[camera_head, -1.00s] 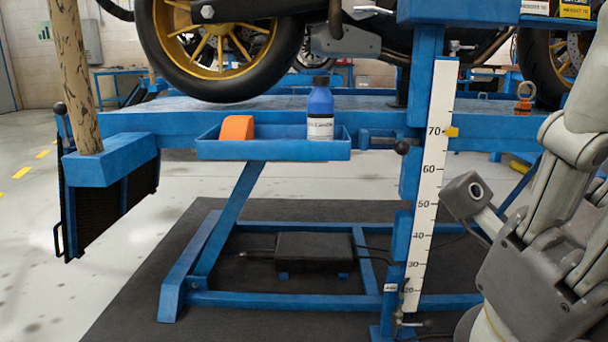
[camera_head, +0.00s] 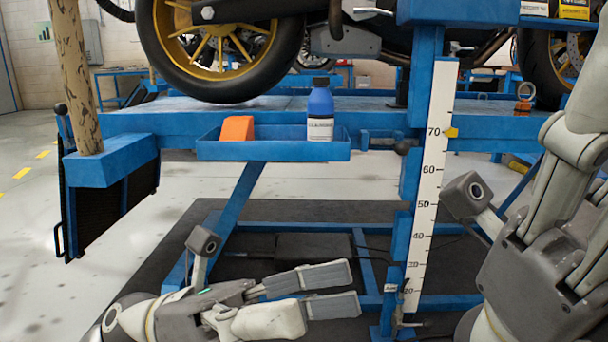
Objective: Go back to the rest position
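My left gripper (camera_head: 345,287) is low in the head view, in front of the blue lift's lower frame. Its two grey fingers point right with a gap between them, and nothing shows in the gap. My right gripper (camera_head: 545,220) is large and close at the right edge, pointing upward. Its fingertips are not clearly shown, so I cannot tell whether it is open or shut. No held object shows at either gripper.
A white height scale (camera_head: 428,190) stands right of centre, between my grippers. A motorcycle wheel (camera_head: 222,90) is above. Floor at left is clear.

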